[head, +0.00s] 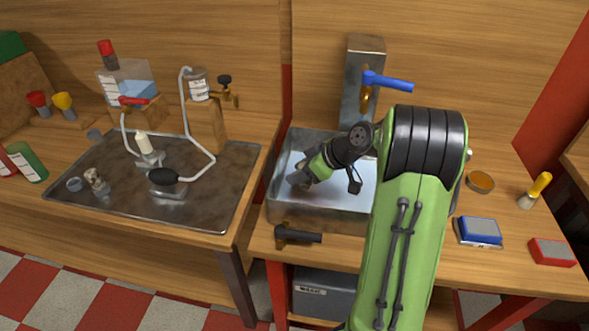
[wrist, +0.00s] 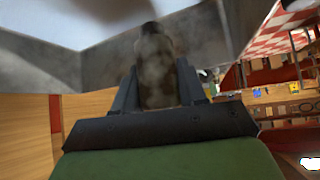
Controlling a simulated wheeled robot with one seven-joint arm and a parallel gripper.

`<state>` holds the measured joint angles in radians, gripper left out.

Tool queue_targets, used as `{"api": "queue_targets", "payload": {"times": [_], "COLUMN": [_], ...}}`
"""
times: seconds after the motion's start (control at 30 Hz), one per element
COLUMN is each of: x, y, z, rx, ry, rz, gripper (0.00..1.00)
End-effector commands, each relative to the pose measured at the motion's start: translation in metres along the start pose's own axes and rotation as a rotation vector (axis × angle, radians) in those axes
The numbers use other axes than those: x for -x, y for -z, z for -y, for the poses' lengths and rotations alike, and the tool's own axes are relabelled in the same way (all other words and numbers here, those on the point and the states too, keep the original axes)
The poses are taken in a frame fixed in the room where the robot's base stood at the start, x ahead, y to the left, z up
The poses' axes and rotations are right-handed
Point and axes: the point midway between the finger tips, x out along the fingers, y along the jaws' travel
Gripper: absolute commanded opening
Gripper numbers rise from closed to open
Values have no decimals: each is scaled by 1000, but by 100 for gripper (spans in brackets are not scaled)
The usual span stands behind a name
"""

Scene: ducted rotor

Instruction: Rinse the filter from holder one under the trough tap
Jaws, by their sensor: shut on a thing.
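My gripper (head: 308,174) is inside the grey metal trough (head: 325,213), toward its left side and low between the walls. In the wrist view my gripper (wrist: 157,82) is shut on a mottled brown-grey, roughly cylindrical piece, the filter (wrist: 156,62). The filter sticks out past the fingertips. The trough tap (head: 367,97) is brass with a blue lever, on a grey post behind the trough. My gripper is below it and to its left. Whether water runs is not clear. My arm hides the trough's right part.
A metal tray (head: 110,205) on the left bench carries small fittings, a black-topped piece and a white tube. A black-handled tool (head: 298,236) lies before the trough. Right of my arm are an amber dish (head: 480,182), a blue sponge (head: 478,230) and a red block (head: 552,252).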

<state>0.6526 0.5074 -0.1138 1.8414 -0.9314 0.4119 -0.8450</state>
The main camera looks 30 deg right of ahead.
Motion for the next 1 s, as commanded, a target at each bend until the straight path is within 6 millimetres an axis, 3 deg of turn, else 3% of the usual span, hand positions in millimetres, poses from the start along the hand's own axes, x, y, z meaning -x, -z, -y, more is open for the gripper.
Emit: {"api": "queue_targets", "payload": {"times": [1.0], "x": [38], "y": [-68], "z": [-85], "rx": [0], "ry": [0], "rz": [-2], "gripper": [11]}}
